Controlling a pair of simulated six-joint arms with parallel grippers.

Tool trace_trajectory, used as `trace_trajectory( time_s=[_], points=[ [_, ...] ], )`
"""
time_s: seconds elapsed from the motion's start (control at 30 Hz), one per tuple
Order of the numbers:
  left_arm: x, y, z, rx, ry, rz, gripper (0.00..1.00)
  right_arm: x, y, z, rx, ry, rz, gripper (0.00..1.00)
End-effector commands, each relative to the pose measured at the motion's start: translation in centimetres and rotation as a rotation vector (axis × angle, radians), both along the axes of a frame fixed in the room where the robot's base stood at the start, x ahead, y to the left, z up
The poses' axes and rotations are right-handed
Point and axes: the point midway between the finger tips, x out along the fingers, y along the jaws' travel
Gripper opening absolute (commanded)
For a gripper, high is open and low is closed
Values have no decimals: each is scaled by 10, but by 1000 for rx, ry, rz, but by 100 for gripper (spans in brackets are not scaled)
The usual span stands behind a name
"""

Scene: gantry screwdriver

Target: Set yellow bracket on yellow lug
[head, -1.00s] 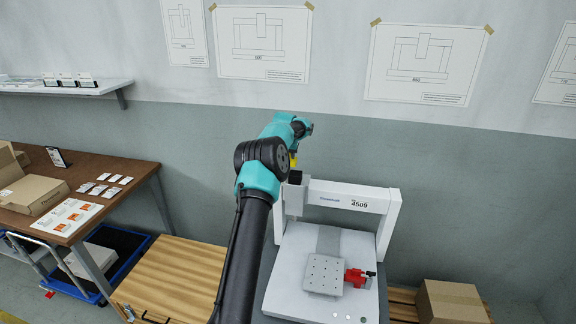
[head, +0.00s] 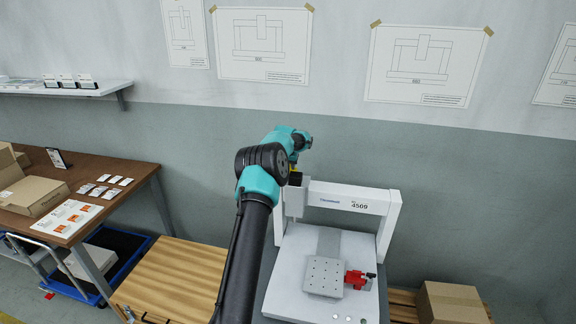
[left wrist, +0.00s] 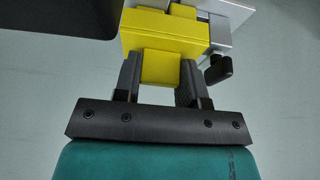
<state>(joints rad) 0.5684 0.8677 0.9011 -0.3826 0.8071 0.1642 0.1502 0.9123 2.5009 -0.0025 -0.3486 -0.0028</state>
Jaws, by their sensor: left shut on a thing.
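A yellow bracket (left wrist: 165,35) is held between the two dark fingers of my left gripper (left wrist: 161,82) in the left wrist view. In the head view only a small yellow patch (head: 294,167) shows under my wrist, just above the left end of the white gantry (head: 350,202). Another small yellow piece (left wrist: 183,10) shows beyond the bracket at a grey metal part (left wrist: 238,12); it may be the yellow lug. I cannot tell whether the bracket touches it. My right gripper is not in view.
A black knob (left wrist: 219,70) sits close to the right of the bracket. On the gantry's white base lie a grey holed plate (head: 324,277) and a red clamp (head: 357,280). A wooden cabinet (head: 170,275) and a cardboard box (head: 450,303) flank the machine.

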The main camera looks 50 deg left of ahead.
Motion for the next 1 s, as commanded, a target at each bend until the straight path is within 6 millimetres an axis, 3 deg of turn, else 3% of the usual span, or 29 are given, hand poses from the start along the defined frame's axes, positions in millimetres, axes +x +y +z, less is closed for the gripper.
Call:
trace_trajectory(
  time_s=[0.47, 0.5, 0.73, 1.0],
  points=[
    [0, 0, -10, 0, 0, 0, 9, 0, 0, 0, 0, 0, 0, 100],
    [0, 0, -10, 0, 0, 0, 41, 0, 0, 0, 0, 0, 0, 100],
    [0, 0, -10, 0, 0, -1, 63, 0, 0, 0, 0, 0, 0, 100],
    [0, 0, -9, 0, 0, -1, 63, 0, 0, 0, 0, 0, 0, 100]
  ],
)
